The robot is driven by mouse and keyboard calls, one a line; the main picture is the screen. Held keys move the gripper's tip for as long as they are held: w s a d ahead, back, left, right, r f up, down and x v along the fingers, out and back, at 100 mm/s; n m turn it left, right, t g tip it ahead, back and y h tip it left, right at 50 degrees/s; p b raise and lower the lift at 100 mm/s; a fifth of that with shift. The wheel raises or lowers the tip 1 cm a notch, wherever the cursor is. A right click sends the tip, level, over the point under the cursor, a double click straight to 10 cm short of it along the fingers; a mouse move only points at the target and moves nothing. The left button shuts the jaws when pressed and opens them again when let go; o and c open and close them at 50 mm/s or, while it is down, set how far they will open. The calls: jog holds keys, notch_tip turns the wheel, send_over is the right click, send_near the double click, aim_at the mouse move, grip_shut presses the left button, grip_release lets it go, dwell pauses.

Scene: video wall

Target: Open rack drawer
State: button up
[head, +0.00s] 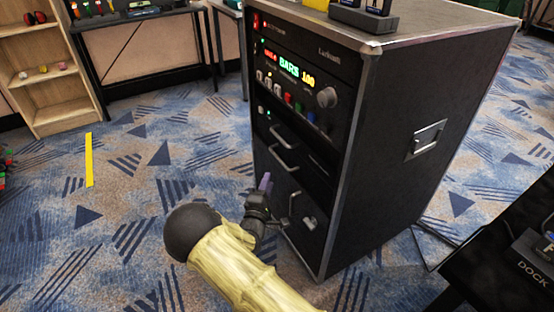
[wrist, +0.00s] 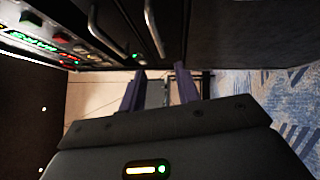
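The rack (head: 385,150) is a tall black case with metal edges. Its front has a lit panel on top and drawers with bar handles below. The upper drawer handle (head: 284,137) and the handle beneath it (head: 283,163) are visible, and the drawer fronts look flush. My gripper (head: 265,182) is in front of the rack's lower left part, near the lower handle (head: 291,203). The wrist view shows two purple fingers (wrist: 160,85) apart, with nothing held between them. Two bar handles (wrist: 105,42) (wrist: 154,30) show above the fingertips, apart from them. My forearm hides part of the lower rack front.
A black dock table (head: 510,255) stands at the right. A wooden shelf (head: 45,75) and a dark table (head: 140,20) are at the back left. A black device (head: 362,18) sits on the rack top.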

aim_at(277, 155)
jog(key=b+x, duration=0.3)
jog(key=x, duration=0.9)
jog(key=shift+w, duration=0.15)
jog(key=shift+c, duration=0.3)
grip_shut()
